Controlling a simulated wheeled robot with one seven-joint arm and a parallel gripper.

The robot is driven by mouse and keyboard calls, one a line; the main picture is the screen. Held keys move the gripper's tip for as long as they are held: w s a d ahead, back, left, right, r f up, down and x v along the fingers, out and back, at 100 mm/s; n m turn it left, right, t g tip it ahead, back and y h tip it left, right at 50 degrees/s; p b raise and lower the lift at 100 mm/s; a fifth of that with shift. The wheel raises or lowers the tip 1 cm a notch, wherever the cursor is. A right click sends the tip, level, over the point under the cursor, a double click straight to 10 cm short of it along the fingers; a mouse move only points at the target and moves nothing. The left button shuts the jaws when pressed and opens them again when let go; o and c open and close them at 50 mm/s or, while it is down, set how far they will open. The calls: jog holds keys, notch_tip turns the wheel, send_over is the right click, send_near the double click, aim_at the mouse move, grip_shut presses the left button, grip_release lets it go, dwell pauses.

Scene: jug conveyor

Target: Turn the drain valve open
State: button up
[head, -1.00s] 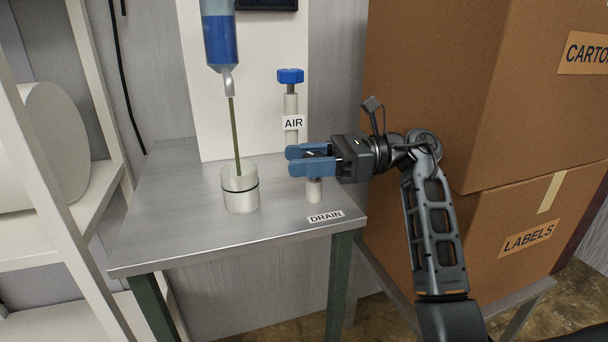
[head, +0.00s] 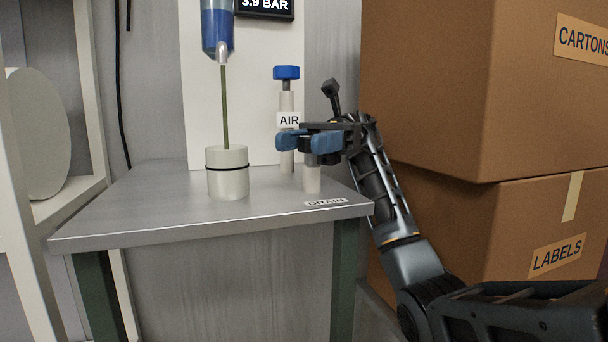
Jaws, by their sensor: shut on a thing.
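The drain valve (head: 312,180) is a short pale post on the metal table, behind the DRAIN label (head: 325,202). My gripper (head: 303,143) comes in from the right and is shut around the top of this post. Its blue fingers hide the valve's handle, so I cannot tell how far it is turned. A clear bowl (head: 217,30) with blue liquid hangs above a pale cup (head: 228,180) with a black band. A thin olive-green line (head: 225,110) runs from its nozzle into the cup.
The air valve (head: 287,90), with a blue knob and AIR label, stands close behind my gripper. A display (head: 265,7) reads 3.9 BAR. Cardboard boxes (head: 450,90) crowd the right. A white shelf (head: 95,100) stands left. The table's (head: 120,215) left part is clear.

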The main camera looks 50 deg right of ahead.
jog(key=shift+s+f+n+g+h+b, duration=0.1)
jog(key=shift+f+n+g+h+b, duration=0.1)
jog(key=shift+n+g+b, duration=0.6)
jog(key=shift+s+f+n+g+h+b, duration=0.1)
jog(key=shift+f+n+g+h+b, duration=0.15)
jog(key=shift+g+b, duration=1.05)
jog(key=shift+r+n+b, duration=0.2)
jog(key=shift+n+b, duration=0.15)
jog(key=shift+b, duration=0.85)
jog(key=shift+r+n+g+h+b, duration=0.3)
jog(key=shift+g+b, duration=0.2)
jog(key=shift+b, duration=0.1)
jog(key=o, duration=1)
jog(key=shift+c, duration=0.2)
jog(key=shift+d, duration=0.1)
